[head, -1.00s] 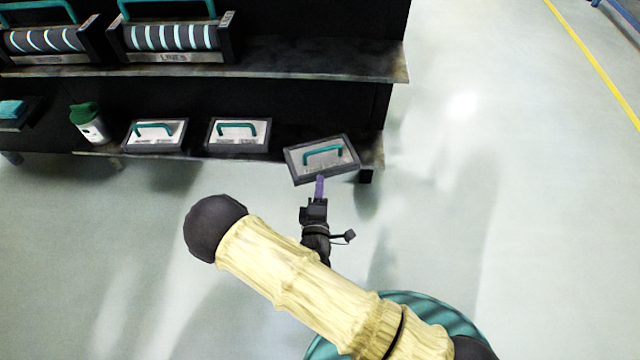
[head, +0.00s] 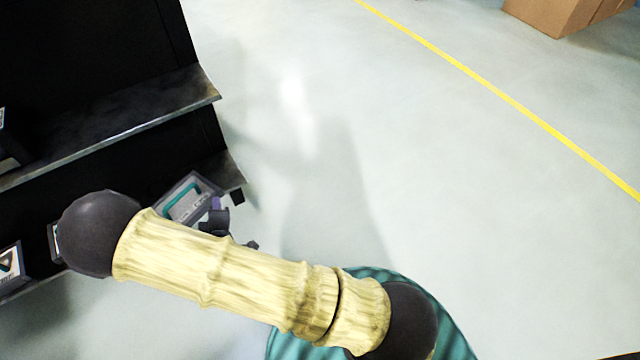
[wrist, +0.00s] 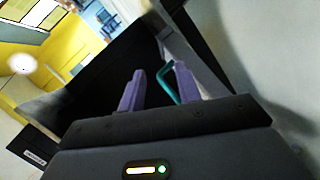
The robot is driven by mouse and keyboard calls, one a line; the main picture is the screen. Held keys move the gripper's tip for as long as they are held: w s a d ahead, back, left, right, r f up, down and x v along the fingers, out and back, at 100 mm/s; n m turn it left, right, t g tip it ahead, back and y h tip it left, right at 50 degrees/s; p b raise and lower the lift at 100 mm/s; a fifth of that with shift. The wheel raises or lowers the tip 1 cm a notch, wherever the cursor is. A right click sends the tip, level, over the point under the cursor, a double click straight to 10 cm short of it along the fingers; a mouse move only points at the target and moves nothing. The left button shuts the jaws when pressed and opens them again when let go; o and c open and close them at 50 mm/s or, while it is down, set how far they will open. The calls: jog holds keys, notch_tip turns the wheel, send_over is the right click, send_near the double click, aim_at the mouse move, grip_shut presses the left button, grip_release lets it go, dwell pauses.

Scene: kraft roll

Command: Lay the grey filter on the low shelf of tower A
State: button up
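The grey filter (head: 188,199), a flat framed panel with a teal handle, sits at the right end of the low shelf (head: 222,170) of the dark rack. It is turned a little and reaches the front edge; my arm hides part of it. My gripper (head: 215,208) is just in front of it, partly hidden by my arm. In the wrist view my two purple fingers (wrist: 160,88) stand apart with nothing clamped between them. The teal handle (wrist: 170,82) shows beyond them, close to the right finger. I cannot tell whether they touch.
An upper shelf (head: 120,125) juts out above the low one. Other framed panels (head: 10,268) sit at the lower left. Open floor with a yellow line (head: 480,80) lies to the right, and a cardboard box (head: 555,15) stands at the far right.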

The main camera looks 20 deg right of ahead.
jog(key=s+d+r+m+g, duration=0.35)
jog(key=d+r+m, duration=0.3)
jog(key=d, duration=0.25)
jog(key=s+d+r+m+g, duration=0.2)
jog(key=d+r+m+g, duration=0.3)
jog(key=d+r, duration=0.3)
jog(key=s+d+r+m+g, duration=0.2)
jog(key=s+d+r, duration=0.1)
jog(key=s+d, duration=0.5)
jog(key=shift+r, duration=0.3)
jog(key=shift+r+g, duration=0.25)
jog(key=c, duration=0.6)
notch_tip(320, 180, up, 9)
jog(key=p, duration=0.9)
jog(key=shift+w+f, duration=0.1)
jog(key=shift+f, duration=0.05)
grip_shut()
jog(key=shift+f, duration=0.1)
jog(key=shift+w+a, duration=0.1)
